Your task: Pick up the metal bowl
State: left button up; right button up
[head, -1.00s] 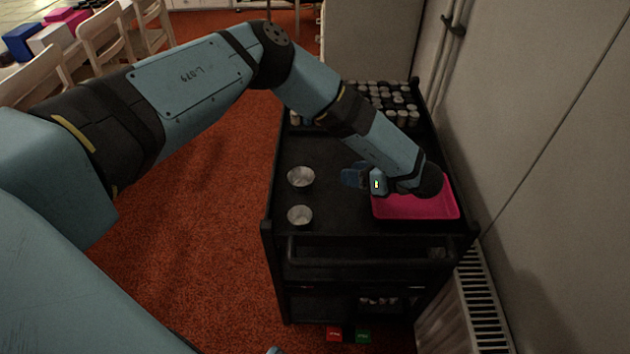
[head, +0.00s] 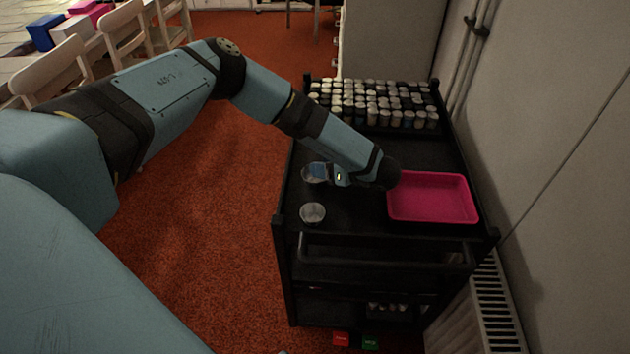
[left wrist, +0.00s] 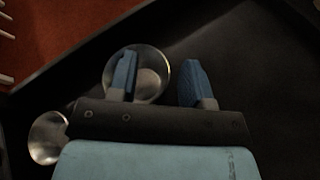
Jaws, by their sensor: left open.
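Two round silver metal bowls stand on the top of the black cart near its left edge. My left gripper (head: 318,172) is at the farther bowl (head: 307,177), partly covering it. In the left wrist view my left gripper (left wrist: 160,65) is open, with nothing held. One blue finger overlaps the farther bowl (left wrist: 151,82) there; the other is to the right of it, over bare cart top. I cannot tell how high the fingers are above the bowl. The nearer bowl (head: 312,213) is free; it also shows in the left wrist view (left wrist: 46,138). My right gripper is out of view.
A pink tray (head: 432,197) lies on the cart (head: 355,225) to the right of my gripper. Many small jars (head: 370,103) fill the cart's far end. A wall and radiator (head: 492,300) are on the right. Red carpet (head: 225,180) lies left.

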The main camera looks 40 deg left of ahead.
pick_arm(q)
jog(key=shift+a+f, duration=0.1)
jog(key=shift+a, duration=0.2)
grip_shut()
